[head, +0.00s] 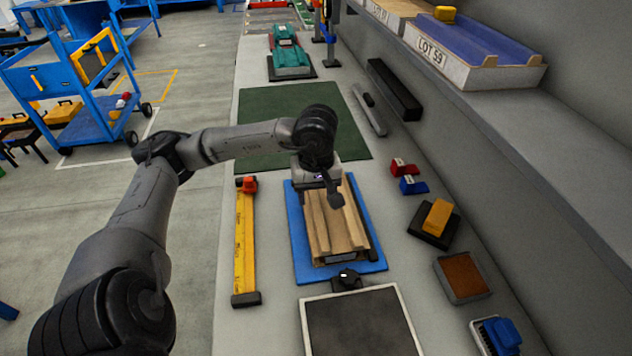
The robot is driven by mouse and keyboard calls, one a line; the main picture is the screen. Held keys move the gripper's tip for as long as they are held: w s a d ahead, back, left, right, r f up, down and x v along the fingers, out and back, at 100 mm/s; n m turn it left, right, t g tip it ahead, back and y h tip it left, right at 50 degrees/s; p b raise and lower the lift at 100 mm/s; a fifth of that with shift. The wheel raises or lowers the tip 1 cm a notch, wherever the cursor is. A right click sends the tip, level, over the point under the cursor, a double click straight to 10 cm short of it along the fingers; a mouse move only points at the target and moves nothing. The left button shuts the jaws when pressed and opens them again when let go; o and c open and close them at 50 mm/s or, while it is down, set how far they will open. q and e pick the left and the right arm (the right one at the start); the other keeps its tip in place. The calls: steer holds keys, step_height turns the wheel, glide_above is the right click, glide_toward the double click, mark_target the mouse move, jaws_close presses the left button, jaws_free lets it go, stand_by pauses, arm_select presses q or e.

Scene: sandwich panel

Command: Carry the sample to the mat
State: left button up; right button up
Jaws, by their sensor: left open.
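The sample looks like a wood-coloured ribbed panel (340,240) with a small pale label at its near end. It lies on a flat blue mat or board (302,262). A larger dark green mat (262,118) lies flat on the bench just beyond it. My left gripper (333,196) is over the far part of the panel, pointing down, with its jaws open. Its wrist hides the panel's far end, and I cannot tell whether the fingers touch the panel. My right gripper is out of view.
A yellow level-like bar (244,245) lies left of the blue mat. A dark framed plate (360,325) and black knob (348,278) are nearer. Red (402,167) and blue (412,186) blocks and a yellow block (437,216) sit right. A shelf (500,115) overhangs the right side.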

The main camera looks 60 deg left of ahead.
mark_target(316, 205)
arm_select(q)
steer(key=shift+f+b, duration=0.35)
steer(key=shift+f, duration=1.3)
steer(key=shift+c, duration=0.2)
steer(key=c, duration=0.7)
steer(key=shift+c, duration=1)
steer(key=o, duration=0.4)
steer(key=shift+c, duration=0.2)
steer(key=c, duration=0.4)
steer(key=shift+r, duration=0.2)
